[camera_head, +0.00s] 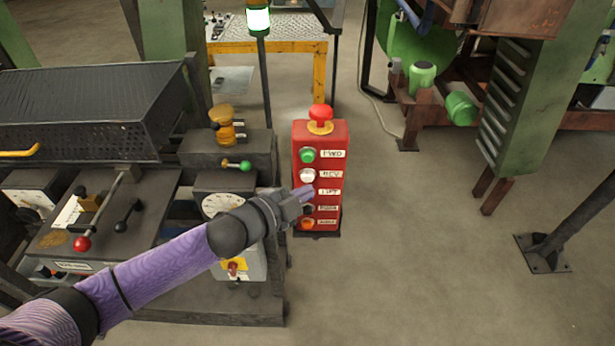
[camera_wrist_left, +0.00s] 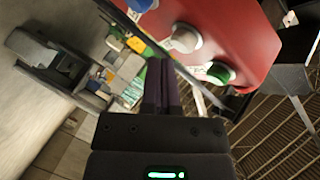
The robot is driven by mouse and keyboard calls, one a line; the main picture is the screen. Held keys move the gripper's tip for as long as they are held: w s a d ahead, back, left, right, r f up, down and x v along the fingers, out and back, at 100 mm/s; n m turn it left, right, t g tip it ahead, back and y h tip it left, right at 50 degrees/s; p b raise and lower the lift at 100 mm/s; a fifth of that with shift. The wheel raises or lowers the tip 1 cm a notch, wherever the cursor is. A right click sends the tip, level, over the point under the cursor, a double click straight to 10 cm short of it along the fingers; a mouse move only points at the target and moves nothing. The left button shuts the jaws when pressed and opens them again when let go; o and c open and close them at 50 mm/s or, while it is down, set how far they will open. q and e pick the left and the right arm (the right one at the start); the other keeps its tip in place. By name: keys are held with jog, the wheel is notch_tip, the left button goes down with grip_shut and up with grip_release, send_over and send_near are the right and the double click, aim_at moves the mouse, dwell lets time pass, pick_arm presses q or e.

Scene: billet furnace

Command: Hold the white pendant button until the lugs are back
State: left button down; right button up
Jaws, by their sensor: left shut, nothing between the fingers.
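The red pendant box (camera_head: 340,140) stands upright, with a column of labelled buttons on its face. The white button (camera_head: 307,175) is second from the top, below the green button (camera_head: 308,155). My left gripper (camera_head: 307,192) is shut and empty, its tips just below the white button in the picture and over the button by the third label. In the left wrist view the shut fingers (camera_wrist_left: 162,85) point up beside the red box, with the white button (camera_wrist_left: 185,38) up and right of the tips; I see no clear contact. I cannot make out any lugs. My right gripper is out of view.
A red mushroom button (camera_head: 320,112) tops the box. To the left stands a dark machine bench with levers, including a red-knobbed lever (camera_head: 82,243), and a dial (camera_head: 222,203). A green post (camera_head: 520,110) rises at the right. The floor (camera_head: 420,250) right of the box is clear.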

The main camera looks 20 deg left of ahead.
pick_arm(q)
jog(key=s+p, duration=0.1)
jog(key=s, duration=0.1)
jog(key=s+d+p, duration=0.1)
jog(key=s, duration=0.2)
jog(key=shift+d, duration=0.2)
dwell(0.3)
